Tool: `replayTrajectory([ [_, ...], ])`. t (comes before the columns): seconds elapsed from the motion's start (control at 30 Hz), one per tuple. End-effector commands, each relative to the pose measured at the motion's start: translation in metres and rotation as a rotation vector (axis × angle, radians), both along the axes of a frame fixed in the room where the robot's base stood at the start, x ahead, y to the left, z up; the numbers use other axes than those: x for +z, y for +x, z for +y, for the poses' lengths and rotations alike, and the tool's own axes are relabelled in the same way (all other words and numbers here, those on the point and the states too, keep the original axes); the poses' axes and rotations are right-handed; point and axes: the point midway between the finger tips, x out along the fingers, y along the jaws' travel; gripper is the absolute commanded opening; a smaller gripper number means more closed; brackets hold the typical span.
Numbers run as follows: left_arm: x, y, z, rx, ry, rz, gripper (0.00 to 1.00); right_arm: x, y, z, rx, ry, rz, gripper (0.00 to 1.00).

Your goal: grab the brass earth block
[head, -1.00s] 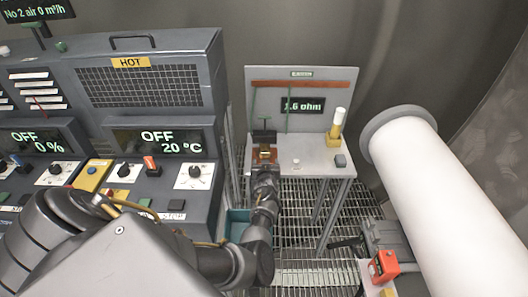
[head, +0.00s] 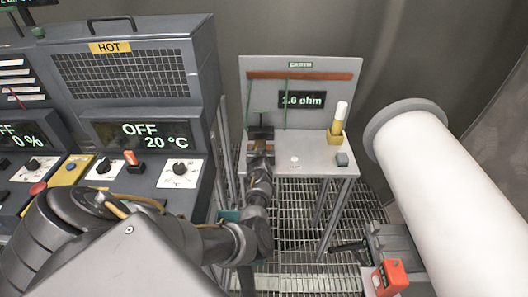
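My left arm comes in from the lower left and reaches up to the grey bench. My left gripper (head: 261,150) is at the bench's left side, in front of a dark clamp-like piece (head: 261,132) with a green wire rising from it. A small brownish, brass-coloured patch shows at the fingers, which may be the brass earth block; it is mostly covered by the gripper. I cannot tell whether the fingers are closed on it. My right gripper is not in view.
The bench (head: 312,163) has an upright back panel with a 1.6 ohm display (head: 301,100) and a brown bar (head: 300,76). A yellow holder (head: 336,138) with a white-topped stick and a small grey block (head: 342,159) stand right. A control console (head: 130,130) fills the left, a white pipe (head: 450,190) the right.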

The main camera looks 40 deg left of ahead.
Motion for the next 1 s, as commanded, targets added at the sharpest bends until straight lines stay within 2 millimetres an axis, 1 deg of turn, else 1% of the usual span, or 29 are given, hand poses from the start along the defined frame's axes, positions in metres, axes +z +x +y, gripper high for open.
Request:
replayTrajectory([
  [0.07, -0.001, -0.001, 0.0, 0.001, -0.002, 0.005, 0.71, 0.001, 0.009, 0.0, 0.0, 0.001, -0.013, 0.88],
  [0.13, -0.001, -0.001, 0.0, 0.001, -0.002, 0.005, 0.71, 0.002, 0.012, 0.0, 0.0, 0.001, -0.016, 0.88],
  [0.17, -0.001, -0.001, 0.0, 0.001, -0.002, 0.005, 0.68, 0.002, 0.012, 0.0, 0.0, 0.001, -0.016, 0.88],
  [0.27, -0.001, -0.001, 0.0, 0.001, -0.002, 0.005, 0.55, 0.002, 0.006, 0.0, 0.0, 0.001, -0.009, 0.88],
  [0.4, -0.001, -0.001, 0.0, 0.002, -0.002, 0.005, 0.37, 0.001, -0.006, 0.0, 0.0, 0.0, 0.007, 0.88],
  [0.6, -0.002, -0.001, 0.0, 0.0, -0.002, 0.006, 0.11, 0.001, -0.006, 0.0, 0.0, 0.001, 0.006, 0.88],
  [0.63, -0.002, -0.001, 0.0, 0.0, -0.002, 0.006, 0.08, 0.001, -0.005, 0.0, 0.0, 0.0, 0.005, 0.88],
  [0.87, 0.0, -0.001, 0.0, 0.0, 0.0, 0.004, 0.08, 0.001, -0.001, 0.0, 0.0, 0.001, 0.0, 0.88],
  [1.0, 0.006, -0.001, 0.0, 0.001, 0.001, 0.003, 0.08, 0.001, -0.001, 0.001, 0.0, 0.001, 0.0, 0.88],
])
